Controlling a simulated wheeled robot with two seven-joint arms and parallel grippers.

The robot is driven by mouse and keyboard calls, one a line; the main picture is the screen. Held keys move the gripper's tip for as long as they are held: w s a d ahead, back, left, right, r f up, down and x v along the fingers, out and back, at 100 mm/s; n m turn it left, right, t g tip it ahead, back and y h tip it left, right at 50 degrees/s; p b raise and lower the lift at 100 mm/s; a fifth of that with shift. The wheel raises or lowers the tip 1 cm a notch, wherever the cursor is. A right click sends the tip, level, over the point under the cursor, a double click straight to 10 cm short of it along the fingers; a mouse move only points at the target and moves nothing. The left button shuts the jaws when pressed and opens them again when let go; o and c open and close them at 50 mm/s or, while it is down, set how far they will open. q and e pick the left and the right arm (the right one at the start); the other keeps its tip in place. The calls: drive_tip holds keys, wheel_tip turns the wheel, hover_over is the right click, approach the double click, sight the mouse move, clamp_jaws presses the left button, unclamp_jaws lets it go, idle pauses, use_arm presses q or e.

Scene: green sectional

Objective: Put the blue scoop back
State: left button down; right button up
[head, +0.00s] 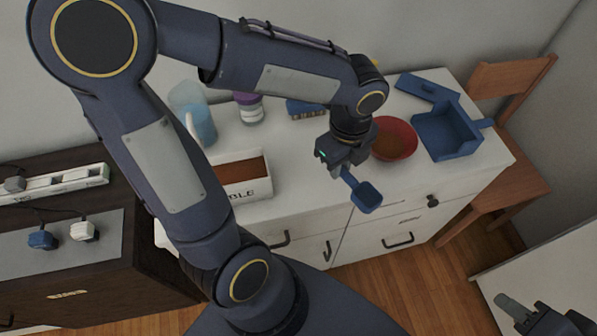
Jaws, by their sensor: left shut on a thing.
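The blue scoop (367,196) hangs from my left gripper (343,167), which is shut on its handle. The scoop is over the front part of the white cabinet top, near its front edge. A white box with dark lettering and brown contents (262,188) is left of the scoop. A red bowl with brown contents (407,141) is behind and right of it, partly hidden by my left gripper. An open blue box (450,134) stands farther right. My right gripper (515,310) is partly in view at the lower right; its jaw state is unclear.
A blue pitcher (193,113), a purple-lidded jar (249,108) and a small blue box (304,109) stand at the back. The cabinet top (480,165) is bare near its right front. A wooden chair (512,165) is at the right; a dark cabinet (80,284) is at the left.

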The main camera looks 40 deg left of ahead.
use_arm(q)
drive_tip(key=w+a+f+p, duration=0.1)
drive_tip(key=w+a+f, duration=0.35)
drive_tip(key=a, duration=0.35)
hover_over(312, 160)
drive_tip(key=d, duration=0.1)
drive_tip(key=f, duration=0.3)
drive_tip(key=shift+s+f, duration=0.35)
drive_tip(key=shift+s, duration=0.05)
drive_tip(key=shift+w+a+f, duration=0.25)
drive_tip(key=shift+a+f, duration=0.1)
drive_tip(key=shift+f, duration=0.15)
drive_tip(key=shift+w+a+f, duration=0.1)
drive_tip(key=shift+f, duration=0.8)
drive_tip(key=shift+w+a+f, duration=0.1)
drive_tip(key=shift+f, duration=0.8)
drive_tip(key=shift+f, duration=0.2)
drive_tip(key=c, duration=1.3)
unclamp_jaws()
drive_tip(key=shift+c, duration=0.2)
drive_tip(key=shift+r, duration=0.15)
